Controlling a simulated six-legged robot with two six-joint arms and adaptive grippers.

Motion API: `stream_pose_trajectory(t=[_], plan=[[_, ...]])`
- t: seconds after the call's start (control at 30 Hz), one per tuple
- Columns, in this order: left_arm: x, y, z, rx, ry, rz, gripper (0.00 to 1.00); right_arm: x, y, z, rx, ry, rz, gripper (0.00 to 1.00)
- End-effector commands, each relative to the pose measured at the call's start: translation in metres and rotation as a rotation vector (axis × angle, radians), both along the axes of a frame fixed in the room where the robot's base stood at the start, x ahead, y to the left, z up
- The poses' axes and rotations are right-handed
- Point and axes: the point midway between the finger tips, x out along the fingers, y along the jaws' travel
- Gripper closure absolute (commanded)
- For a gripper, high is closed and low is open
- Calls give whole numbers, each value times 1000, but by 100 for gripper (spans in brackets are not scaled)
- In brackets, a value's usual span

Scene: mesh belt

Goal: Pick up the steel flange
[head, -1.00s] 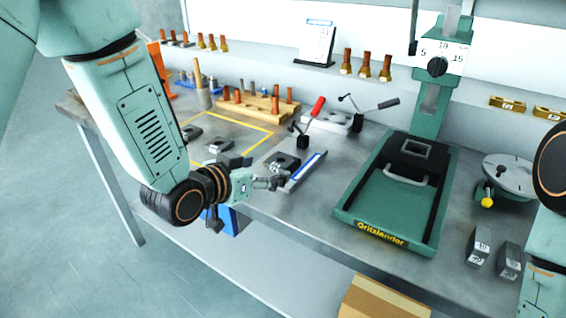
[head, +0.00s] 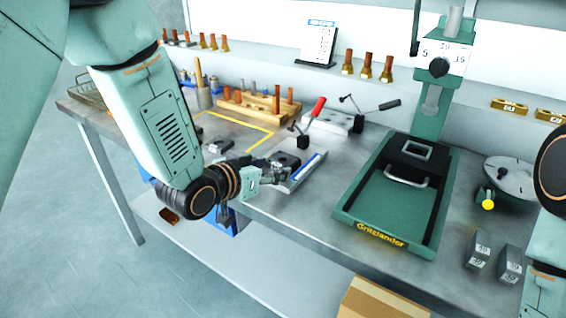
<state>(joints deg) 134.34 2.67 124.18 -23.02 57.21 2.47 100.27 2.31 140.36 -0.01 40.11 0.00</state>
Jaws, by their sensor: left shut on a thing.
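The steel flange (head: 287,160) is a dark, squarish piece with a raised round middle. It sits at the grey fixture plate (head: 313,164) with a blue strip, near the front edge of the bench. My left gripper (head: 277,171) is at its near left side and shut on it; the fingers hide part of the flange. I cannot tell whether the flange is clear of the plate. Another similar dark piece (head: 218,146) lies in the yellow-outlined area. My right arm shows at the right edge, but its gripper is out of view.
A red-handled toggle clamp (head: 311,123) stands just behind the fixture. A wooden peg rack (head: 258,108) is farther back. A green press (head: 357,211) stands to the right, with a round steel plate (head: 512,174) and two grey blocks (head: 479,250) beyond. Bare bench lies between fixture and press.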

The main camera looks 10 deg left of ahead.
Motion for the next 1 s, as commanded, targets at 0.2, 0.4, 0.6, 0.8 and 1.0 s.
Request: stream_pose_trajectory(t=[0.2,0.4,0.6,0.8,1.0], plan=[[0,-2,2,0,-5,-3,81,0,0,0,0,0,0,100],[1,-2,3,-1,-9,-2,93,0,0,0,0,0,1,100],[1,-2,4,-1,-9,-2,93,0,0,0,0,0,0,100],[2,-2,19,-1,-12,-3,93,0,0,4,0,0,0,100],[1,-2,55,-1,-13,-3,93,0,0,14,0,0,0,100]])
